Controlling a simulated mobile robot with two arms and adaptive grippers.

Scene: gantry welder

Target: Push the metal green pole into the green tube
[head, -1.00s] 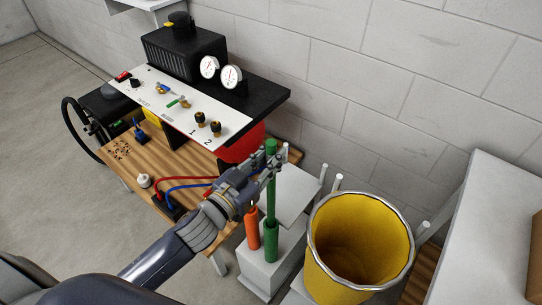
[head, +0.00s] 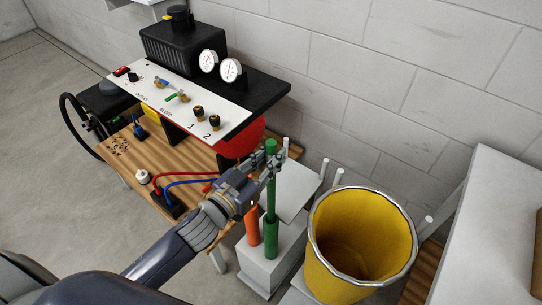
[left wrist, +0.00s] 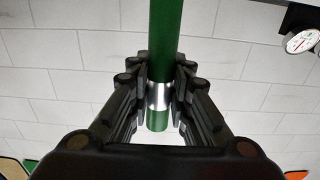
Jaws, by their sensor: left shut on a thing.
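The metal green pole (head: 271,205) stands upright over the green tube (head: 271,240), which sits on a white block. The pole's lower end meets the tube's top; how deep it sits inside I cannot tell. My left gripper (head: 272,166) is shut on the pole near its upper part. In the left wrist view the green pole (left wrist: 165,35) runs between the fingers (left wrist: 160,90), with a silver band and a green stretch below it. My right gripper is not in view.
An orange tube (head: 253,226) stands just left of the green tube. A yellow bucket (head: 360,245) is close on the right. A wooden table (head: 160,160) with a control panel (head: 180,100), gauges and hoses is at the left. A block wall (head: 390,80) stands behind.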

